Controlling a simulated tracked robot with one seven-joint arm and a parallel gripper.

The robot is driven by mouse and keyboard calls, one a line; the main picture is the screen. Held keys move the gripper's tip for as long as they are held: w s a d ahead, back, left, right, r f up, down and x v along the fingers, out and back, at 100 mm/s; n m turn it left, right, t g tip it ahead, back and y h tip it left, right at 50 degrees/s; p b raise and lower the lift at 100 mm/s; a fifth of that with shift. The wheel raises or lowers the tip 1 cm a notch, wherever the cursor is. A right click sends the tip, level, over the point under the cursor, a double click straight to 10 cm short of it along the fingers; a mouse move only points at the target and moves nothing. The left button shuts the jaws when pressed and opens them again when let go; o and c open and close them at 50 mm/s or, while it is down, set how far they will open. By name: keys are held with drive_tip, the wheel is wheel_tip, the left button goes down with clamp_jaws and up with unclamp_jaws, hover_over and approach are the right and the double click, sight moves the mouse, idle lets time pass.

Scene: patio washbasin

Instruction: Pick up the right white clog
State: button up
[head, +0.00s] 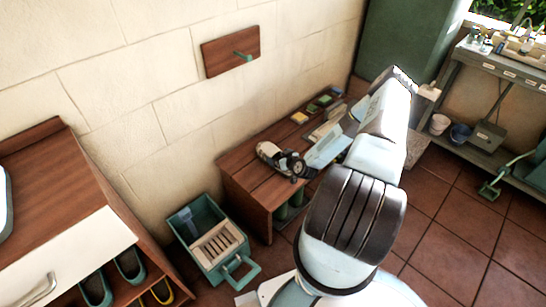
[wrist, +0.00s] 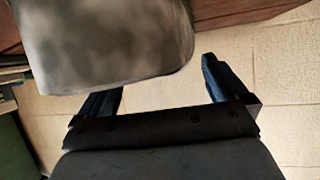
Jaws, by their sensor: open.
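A whitish shoe (head: 268,150), which looks like a white clog, lies on the left part of the low brown bench (head: 236,165). My dark gripper (head: 294,166) is close beside it, on its right, and partly hides that area. I cannot make out a second white clog. In the wrist view a large pale grey rounded surface (wrist: 110,45), likely the clog, fills the upper left, very near the camera. My gripper (wrist: 160,76) is open there, its two dark fingers spread apart. The pale surface overlaps the left finger's side of the picture; nothing is clasped.
A green crate (head: 187,226) with a slatted insert stands on the floor left of the bench. Small boxes and books (head: 325,128) lie at the bench's far end. A wall board with a green peg (head: 243,56) hangs above. Green clogs (head: 130,265) sit in the left cabinet.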

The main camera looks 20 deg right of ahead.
sight(276, 155)
drive_tip(key=shift+x, duration=1.5)
drive_tip(key=c, duration=0.9)
drive_tip(key=shift+o, duration=0.2)
drive_tip(key=shift+r, duration=0.1)
